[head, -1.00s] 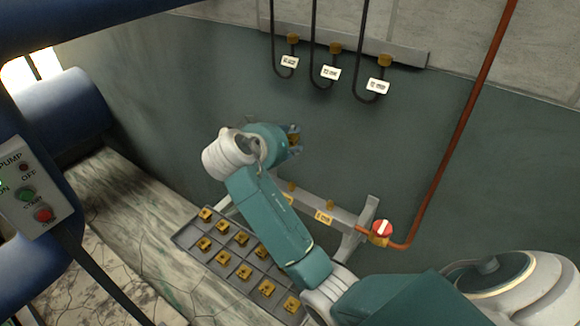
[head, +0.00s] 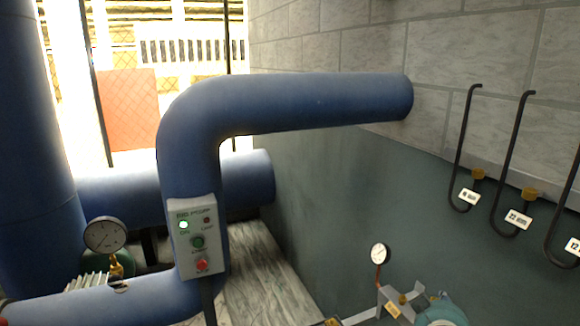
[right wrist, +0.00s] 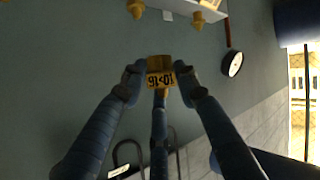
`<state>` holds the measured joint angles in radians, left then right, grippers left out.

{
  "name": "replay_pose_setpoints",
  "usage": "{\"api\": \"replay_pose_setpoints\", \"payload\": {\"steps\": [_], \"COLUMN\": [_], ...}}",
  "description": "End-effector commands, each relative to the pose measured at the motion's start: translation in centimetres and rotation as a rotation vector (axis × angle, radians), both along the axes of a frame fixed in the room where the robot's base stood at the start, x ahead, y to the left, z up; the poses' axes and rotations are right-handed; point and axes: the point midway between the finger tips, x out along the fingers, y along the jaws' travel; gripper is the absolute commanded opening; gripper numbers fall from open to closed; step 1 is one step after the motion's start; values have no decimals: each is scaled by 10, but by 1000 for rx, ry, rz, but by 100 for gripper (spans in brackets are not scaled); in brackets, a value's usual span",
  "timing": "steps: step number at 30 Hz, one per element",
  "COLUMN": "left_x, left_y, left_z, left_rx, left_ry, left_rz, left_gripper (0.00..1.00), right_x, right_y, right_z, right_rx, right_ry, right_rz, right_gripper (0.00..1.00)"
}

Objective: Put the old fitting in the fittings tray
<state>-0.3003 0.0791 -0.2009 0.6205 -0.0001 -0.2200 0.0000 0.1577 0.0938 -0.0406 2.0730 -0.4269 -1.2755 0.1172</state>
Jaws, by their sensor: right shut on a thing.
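In the right wrist view my right gripper (right wrist: 161,80) is shut on a brass fitting (right wrist: 159,66) with dark markings on its face, which appear upside down. The fitting is held in the air in front of the green wall. The fittings tray cannot be made out; at most a small bit of brass shows at the bottom edge. My left gripper is not in view.
A pump control box (head: 197,238) hangs before large blue pipes (head: 290,104) on the left. Black hoses with labels (head: 518,219) hang on the wall at right. A gauge (head: 380,254) stands near the rail (head: 394,302), whose brass stubs (right wrist: 136,8) also show in the wrist view.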

Motion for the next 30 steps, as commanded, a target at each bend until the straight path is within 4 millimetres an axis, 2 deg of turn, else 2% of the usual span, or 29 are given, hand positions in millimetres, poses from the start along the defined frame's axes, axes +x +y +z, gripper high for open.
{"api": "replay_pose_setpoints", "payload": {"steps": [1,5,14,20,24,30], "left_x": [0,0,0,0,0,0], "left_y": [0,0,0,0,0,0], "left_z": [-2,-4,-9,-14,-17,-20], "left_rx": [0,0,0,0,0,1], "left_ry": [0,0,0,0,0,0], "left_rz": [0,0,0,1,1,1], "left_gripper": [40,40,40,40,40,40], "right_x": [-8,-17,-49,-84,-120,-165], "right_y": [4,20,55,87,114,143], "right_z": [-15,-30,-38,-25,-6,21], "right_rx": [2,1,-1,-5,-11,-7], "right_ry": [4,0,-2,-4,0,2], "right_rz": [78,262,630,918,1146,1372], "right_gripper": [0,0,0,0,0,0]}}
